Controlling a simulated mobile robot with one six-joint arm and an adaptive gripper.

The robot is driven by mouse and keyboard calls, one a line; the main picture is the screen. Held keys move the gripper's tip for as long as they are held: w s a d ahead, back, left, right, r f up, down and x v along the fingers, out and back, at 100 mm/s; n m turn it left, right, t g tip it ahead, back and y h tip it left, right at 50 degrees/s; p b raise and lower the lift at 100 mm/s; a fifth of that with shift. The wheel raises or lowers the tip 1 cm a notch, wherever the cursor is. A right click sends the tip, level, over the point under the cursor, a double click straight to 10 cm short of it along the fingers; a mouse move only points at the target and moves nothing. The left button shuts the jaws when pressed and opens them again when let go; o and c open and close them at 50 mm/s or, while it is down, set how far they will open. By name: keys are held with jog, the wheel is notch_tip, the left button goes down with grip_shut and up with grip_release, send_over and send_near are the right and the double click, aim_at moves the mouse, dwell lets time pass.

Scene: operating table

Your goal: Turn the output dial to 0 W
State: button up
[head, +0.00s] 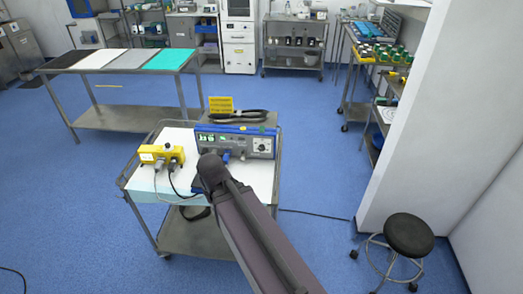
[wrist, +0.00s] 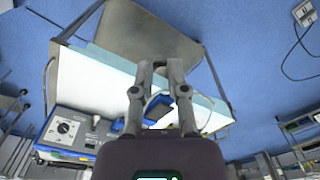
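The output dial (head: 262,145) is a dark knob on a white scale at the right end of the blue-framed generator's (head: 237,130) front panel. The generator stands on the white-topped cart. In the wrist view the dial (wrist: 66,128) is at the lower left, and its pointer setting is too small to read. My gripper (wrist: 161,66) is open and empty, its two fingers apart over the cart top, away from the dial. In the head view my arm hides the fingers and part of the cart in front of the generator.
A yellow box with cables (head: 161,155) sits on the cart left of the generator. A yellow sign (head: 220,103) and black cable loop lie behind it. A stool (head: 408,236) and white wall stand at right. Blue floor around the cart is mostly clear.

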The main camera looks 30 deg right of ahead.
jog(key=o, duration=0.3)
jog(key=shift+w+a+f, duration=0.1)
jog(key=shift+w+f, duration=0.1)
jog(key=shift+f, duration=0.05)
jog(key=o, duration=0.4)
jog(key=w+b, duration=0.1)
jog(key=w+f+m+t+y+b, duration=0.1)
jog(key=w+a+f+t+b, duration=0.1)
jog(key=shift+w+f+m+y, duration=0.25)
jog(key=shift+m+y, duration=0.05)
jog(key=shift+m, duration=0.1)
jog(key=shift+c, duration=0.2)
jog(key=w+d+f+m+t+y+b, duration=0.1)
jog(key=w+d+m+t+y+b, duration=0.2)
jog(key=w+m+t+b, duration=0.95)
jog(key=w+d+f+m+h+b, duration=0.1)
jog(key=d+f+m+h+b, duration=0.2)
jog(key=d+m+h+b, duration=0.3)
jog(key=w+d+f+m+h+b, duration=0.1)
jog(key=d+f+m+h+b, duration=0.2)
jog(key=d+m, duration=1.4)
jog(key=m+h+b, duration=0.3)
jog(key=h+b, duration=0.1)
jog(key=h, duration=0.2)
jog(key=shift+f, duration=0.2)
jog(key=shift+w+d+m, duration=0.1)
jog(key=shift+m, duration=0.15)
